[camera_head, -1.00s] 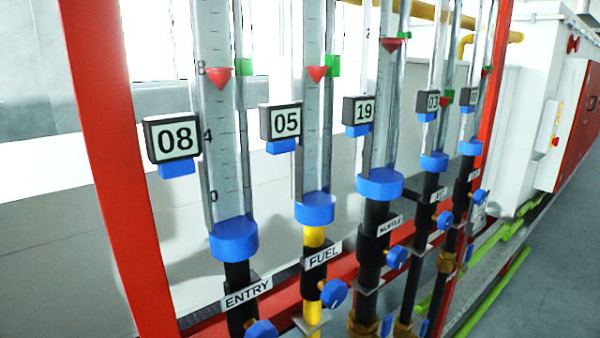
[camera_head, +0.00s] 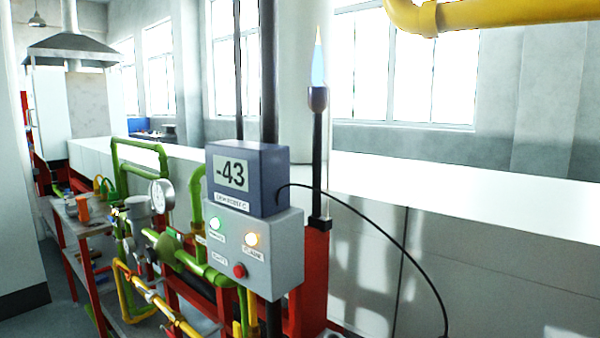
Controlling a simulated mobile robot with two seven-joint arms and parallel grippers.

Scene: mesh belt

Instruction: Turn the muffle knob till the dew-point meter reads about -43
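The dew-point meter (camera_head: 247,180) is a blue-grey box on top of a light grey control box. Its display (camera_head: 231,174) reads -43. The label under the display is too small to read surely. The muffle knob is outside the current view. Neither of my grippers shows in the head view.
The grey control box (camera_head: 257,255) has a green light, an orange light and a red button. A burner post (camera_head: 317,110) with a flame stands behind it. Green and yellow pipes (camera_head: 180,255) and a shelf are at left. A black cable arcs right.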

